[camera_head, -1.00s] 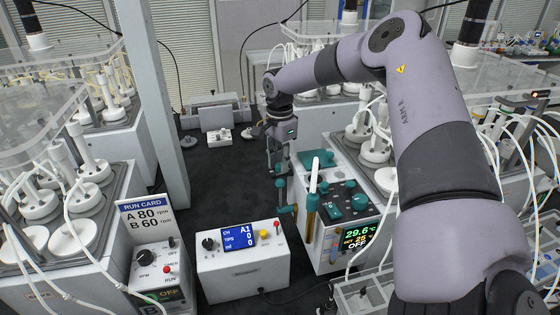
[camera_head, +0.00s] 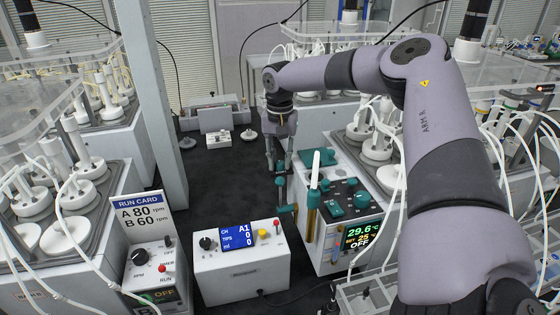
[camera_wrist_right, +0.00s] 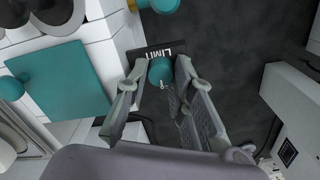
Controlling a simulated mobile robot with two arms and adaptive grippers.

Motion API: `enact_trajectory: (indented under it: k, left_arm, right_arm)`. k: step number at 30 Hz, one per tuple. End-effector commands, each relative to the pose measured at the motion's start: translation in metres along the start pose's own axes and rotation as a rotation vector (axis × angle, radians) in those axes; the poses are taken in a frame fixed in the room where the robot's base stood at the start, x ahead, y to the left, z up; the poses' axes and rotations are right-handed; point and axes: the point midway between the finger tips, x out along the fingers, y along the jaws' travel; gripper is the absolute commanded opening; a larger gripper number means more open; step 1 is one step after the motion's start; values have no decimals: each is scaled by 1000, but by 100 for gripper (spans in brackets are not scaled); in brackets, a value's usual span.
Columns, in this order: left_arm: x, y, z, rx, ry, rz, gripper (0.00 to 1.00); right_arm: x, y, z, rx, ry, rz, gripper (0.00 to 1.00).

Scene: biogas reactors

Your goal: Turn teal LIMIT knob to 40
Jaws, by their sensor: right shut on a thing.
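The teal LIMIT knob (camera_wrist_right: 160,70) sits on a black plate lettered LIMIT (camera_wrist_right: 152,53) in the right wrist view. A small pale mark shows at the knob's lower edge; no scale number is readable. My right gripper (camera_wrist_right: 160,76) has its two fingers on either side of the knob and is shut on it. In the head view my right gripper (camera_head: 279,168) points down at the left side of the white heater unit (camera_head: 318,240), where the knob shows as a small teal shape (camera_head: 280,181). My left gripper is not in view.
The unit's display (camera_head: 360,233) reads 29.6, SET 25 and OFF. A teal-handled valve (camera_head: 287,209) and a thermometer-like rod (camera_head: 314,190) stand close to the gripper. A white control box (camera_head: 242,273) is in front.

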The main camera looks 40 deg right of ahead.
Motion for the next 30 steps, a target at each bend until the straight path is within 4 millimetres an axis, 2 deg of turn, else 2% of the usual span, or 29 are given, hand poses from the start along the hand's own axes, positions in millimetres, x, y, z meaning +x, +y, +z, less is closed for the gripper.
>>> enact_trajectory:
  k: [30]
  left_arm:
    - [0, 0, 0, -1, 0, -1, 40]
  right_arm:
    - [-2, -1, -1, -963, 4, -3, 0]
